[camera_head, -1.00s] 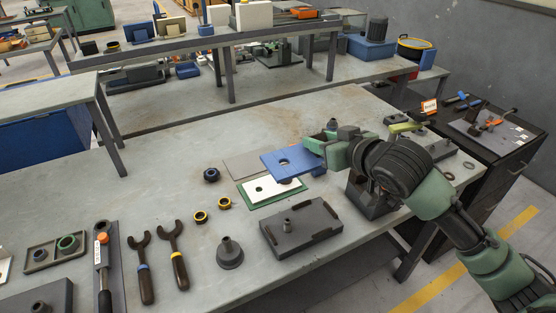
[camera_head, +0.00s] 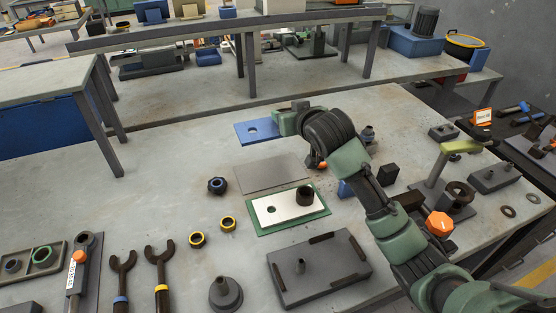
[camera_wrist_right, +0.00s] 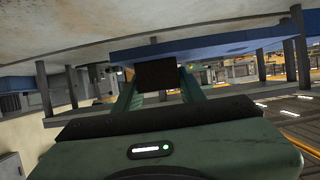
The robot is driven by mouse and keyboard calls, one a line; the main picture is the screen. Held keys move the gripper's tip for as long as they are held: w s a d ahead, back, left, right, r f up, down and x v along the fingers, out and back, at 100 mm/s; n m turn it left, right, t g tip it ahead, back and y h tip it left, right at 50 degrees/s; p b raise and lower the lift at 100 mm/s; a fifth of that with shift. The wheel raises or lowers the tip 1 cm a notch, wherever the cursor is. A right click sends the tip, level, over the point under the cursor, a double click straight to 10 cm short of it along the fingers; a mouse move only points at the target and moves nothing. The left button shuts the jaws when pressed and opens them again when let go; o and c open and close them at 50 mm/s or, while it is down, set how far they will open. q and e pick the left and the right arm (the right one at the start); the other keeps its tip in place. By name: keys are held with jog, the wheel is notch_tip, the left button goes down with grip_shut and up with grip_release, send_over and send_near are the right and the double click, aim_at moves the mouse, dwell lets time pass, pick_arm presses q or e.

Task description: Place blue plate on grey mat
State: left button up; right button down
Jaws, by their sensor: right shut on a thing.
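The blue plate (camera_head: 257,131) is a flat rectangle with a round hole, in the head view beyond the mats. My right gripper (camera_head: 286,122) is shut on its right end and holds it; the fingers are mostly hidden by the wrist. In the right wrist view the plate (camera_wrist_right: 215,47) shows edge-on as a blue strip at the fingertips (camera_wrist_right: 157,78). The grey mat (camera_head: 271,174) lies flat and bare on the table, nearer than the plate. My left gripper is not in view.
A white plate (camera_head: 285,208) lies on a green mat (camera_head: 312,215), with a dark cylinder (camera_head: 305,195) on it. A dark block with a peg (camera_head: 320,268) stands in front. A blue-ringed part (camera_head: 217,185) sits left of the grey mat.

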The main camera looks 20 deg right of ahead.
aim_at(286, 168)
notch_tip(286, 168, down, 15)
dwell(0.4)
jog(key=shift+f, duration=0.15)
jog(key=c, duration=0.8)
grip_release()
jog(key=shift+c, duration=0.2)
jog(key=shift+r, duration=0.2)
jog(key=shift+s, duration=0.45)
jog(key=v, duration=1.1)
jog(key=shift+s+r, duration=0.1)
